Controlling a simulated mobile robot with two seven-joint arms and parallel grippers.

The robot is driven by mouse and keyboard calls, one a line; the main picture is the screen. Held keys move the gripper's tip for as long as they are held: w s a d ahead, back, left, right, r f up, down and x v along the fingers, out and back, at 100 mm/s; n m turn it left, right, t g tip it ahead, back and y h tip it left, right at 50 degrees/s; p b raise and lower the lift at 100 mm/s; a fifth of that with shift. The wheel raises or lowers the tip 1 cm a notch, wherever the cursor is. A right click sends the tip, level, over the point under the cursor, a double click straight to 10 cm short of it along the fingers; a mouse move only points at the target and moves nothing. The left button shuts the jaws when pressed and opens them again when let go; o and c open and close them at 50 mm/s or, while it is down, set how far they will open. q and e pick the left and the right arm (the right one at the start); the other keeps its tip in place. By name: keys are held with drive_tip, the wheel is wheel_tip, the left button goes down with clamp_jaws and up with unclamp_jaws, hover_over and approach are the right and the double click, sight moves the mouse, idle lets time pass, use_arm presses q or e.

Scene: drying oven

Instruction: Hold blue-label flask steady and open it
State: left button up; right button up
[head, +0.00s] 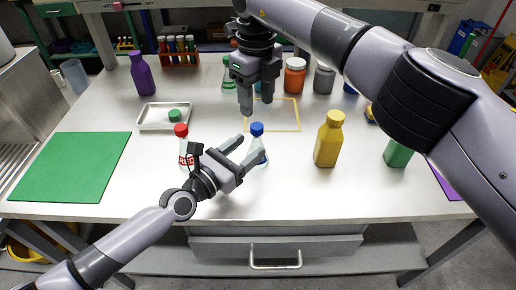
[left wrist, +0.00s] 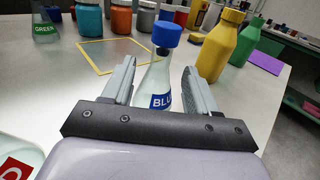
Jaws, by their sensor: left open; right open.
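The blue-label flask (left wrist: 158,85) is clear, with a blue cap (left wrist: 166,34) and a blue label, and stands upright on the table. In the head view its blue cap (head: 257,129) shows just beyond my left gripper. My left gripper (head: 242,148) is open, its fingers on either side of the flask; I cannot tell whether they touch it. In the left wrist view the flask is between the open fingers (left wrist: 160,85). My right gripper (head: 256,103) is open and empty, pointing down above the table behind the flask, over the yellow square outline.
A red-capped flask (head: 182,145) stands left of my left gripper. A yellow bottle (head: 328,140) and green bottle (head: 397,153) stand to the right. A metal tray (head: 150,121) holds a green cap (head: 175,115). A green mat (head: 70,167) lies left; jars line the back.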

sight(253, 143)
use_arm(q)
drive_tip(key=shift+x, duration=2.15)
